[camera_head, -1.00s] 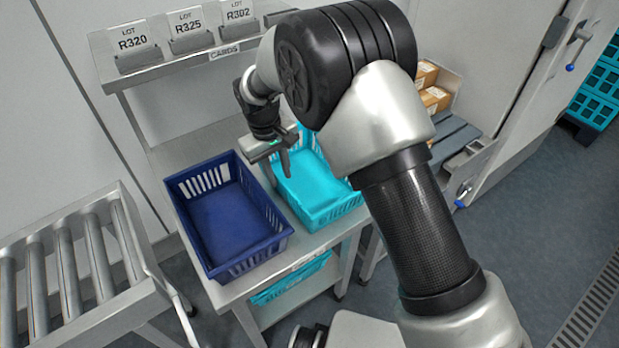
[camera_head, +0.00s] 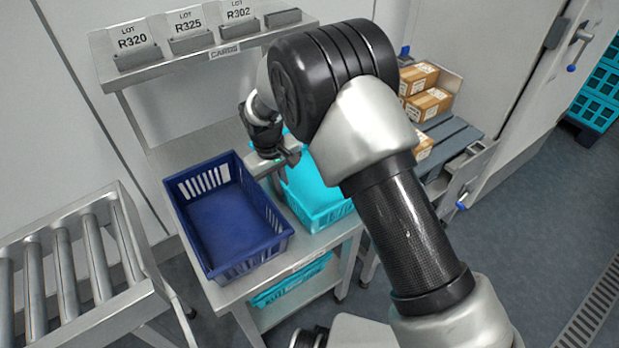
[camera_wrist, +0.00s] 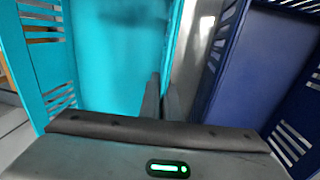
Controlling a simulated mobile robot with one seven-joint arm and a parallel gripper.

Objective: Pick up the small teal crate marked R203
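A small teal crate (camera_head: 318,200) stands on the steel table, right of a dark blue crate. No marking on it is legible, so I cannot read R203. My gripper (camera_head: 274,176) is down at its left side, and my arm hides part of the crate. In the wrist view the two dark fingers (camera_wrist: 161,100) are close together at the wall of the teal crate (camera_wrist: 110,60) facing the blue one. The wall's edge runs to between the fingertips. I cannot tell whether they press on it. The crate rests on the table.
The dark blue crate (camera_head: 228,262) stands close on the left, empty. Another teal crate (camera_head: 290,284) is on the lower shelf. Card holders R320, R325 and R302 (camera_head: 190,45) are on the upper shelf. A roller conveyor (camera_head: 75,265) is left; brown boxes (camera_head: 428,104) are right.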

